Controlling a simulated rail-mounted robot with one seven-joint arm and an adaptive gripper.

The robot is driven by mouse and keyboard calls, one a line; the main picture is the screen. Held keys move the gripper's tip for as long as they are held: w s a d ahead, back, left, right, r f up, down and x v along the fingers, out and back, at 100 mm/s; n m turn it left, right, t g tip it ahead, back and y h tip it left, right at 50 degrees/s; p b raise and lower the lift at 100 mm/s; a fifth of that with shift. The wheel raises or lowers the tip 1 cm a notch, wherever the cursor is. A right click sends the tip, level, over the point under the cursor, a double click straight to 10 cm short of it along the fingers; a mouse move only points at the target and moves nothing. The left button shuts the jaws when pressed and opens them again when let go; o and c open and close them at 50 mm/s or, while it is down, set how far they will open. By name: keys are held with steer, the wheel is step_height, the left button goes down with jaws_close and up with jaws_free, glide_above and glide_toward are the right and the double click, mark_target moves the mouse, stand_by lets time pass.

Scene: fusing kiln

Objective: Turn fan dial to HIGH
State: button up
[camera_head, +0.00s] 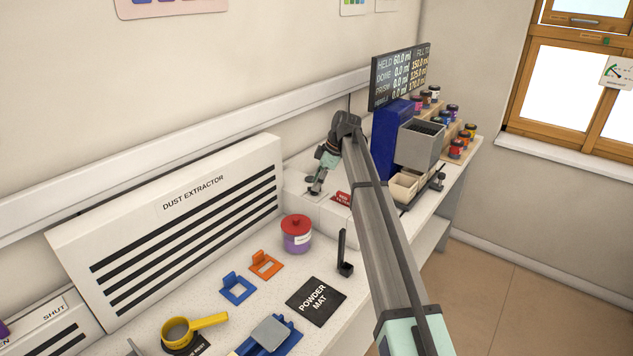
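My arm reaches from the lower right to a white box (311,208) at the back of the bench, right of the dust extractor (180,235). My gripper (314,188) points down at the top of this box. A small dark grey round shape shows just under the fingertips; it may be the fan dial, but I cannot make out its pointer or any HIGH marking. The fingers are small and partly merged with that shape, so I cannot tell whether they are open, shut or touching it.
A purple jar with a red lid (297,236) stands in front of the white box. Blue (237,289) and orange (266,265) holders, a black upright piece (344,254) and the powder mat (316,301) lie nearby. A blue dispenser (389,140) and display (400,77) stand right.

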steer(key=shift+a+f, duration=0.2)
steer(key=shift+f, duration=0.4)
jaws_close()
